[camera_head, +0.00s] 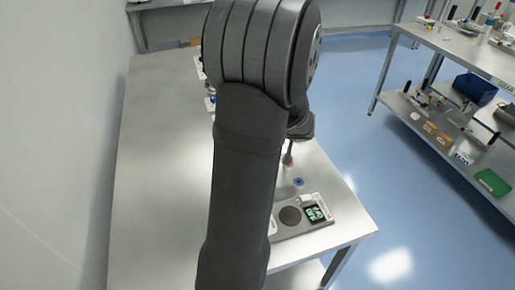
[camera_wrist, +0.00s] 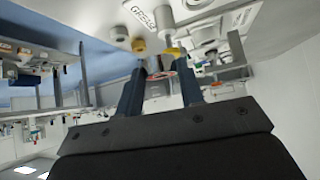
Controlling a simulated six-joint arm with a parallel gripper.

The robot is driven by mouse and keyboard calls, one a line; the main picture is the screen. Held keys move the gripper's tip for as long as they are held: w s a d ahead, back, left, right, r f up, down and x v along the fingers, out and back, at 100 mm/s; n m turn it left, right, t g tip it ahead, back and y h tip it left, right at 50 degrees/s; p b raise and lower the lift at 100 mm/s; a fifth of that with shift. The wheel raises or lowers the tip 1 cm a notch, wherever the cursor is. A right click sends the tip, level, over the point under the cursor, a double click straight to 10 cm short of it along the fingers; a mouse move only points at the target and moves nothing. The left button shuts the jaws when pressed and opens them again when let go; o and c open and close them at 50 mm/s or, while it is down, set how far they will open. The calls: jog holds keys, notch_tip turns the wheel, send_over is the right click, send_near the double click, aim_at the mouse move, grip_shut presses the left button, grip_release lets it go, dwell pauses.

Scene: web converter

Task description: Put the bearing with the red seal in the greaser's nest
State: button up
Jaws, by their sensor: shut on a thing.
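In the wrist view my gripper (camera_wrist: 160,72) has its two dark fingers shut on a small ring-shaped part with red on its face, the bearing with the red seal (camera_wrist: 157,76). The bearing is small there and partly hidden between the fingers. A plate lettered GREASE (camera_wrist: 143,13) is at the top of the wrist view, with a pale metal cylinder (camera_wrist: 165,18) beside it. The bearing appears apart from these. I cannot make out the nest clearly.
A blue-ringed part (camera_head: 298,182) lies on the metal bench (camera_head: 160,150), near a grey device with a dark disc (camera_head: 290,215) and a green display (camera_head: 315,213). A brass-coloured cylinder (camera_wrist: 138,45) is close to the fingers. A loaded shelf table (camera_head: 455,45) stands apart at right.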

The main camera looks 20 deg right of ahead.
jog(key=w+a+f, duration=0.2)
jog(key=w, duration=0.1)
jog(key=w+a+f, duration=0.2)
jog(key=w, duration=0.1)
jog(key=w+a+f, duration=0.2)
jog(key=w+f, duration=0.1)
jog(key=shift+a, duration=0.3)
jog(key=shift+w+f, duration=0.1)
jog(key=shift+f, duration=1.85)
jog(key=shift+f, duration=0.15)
jog(key=shift+f, duration=0.45)
jog(key=o, duration=1.1)
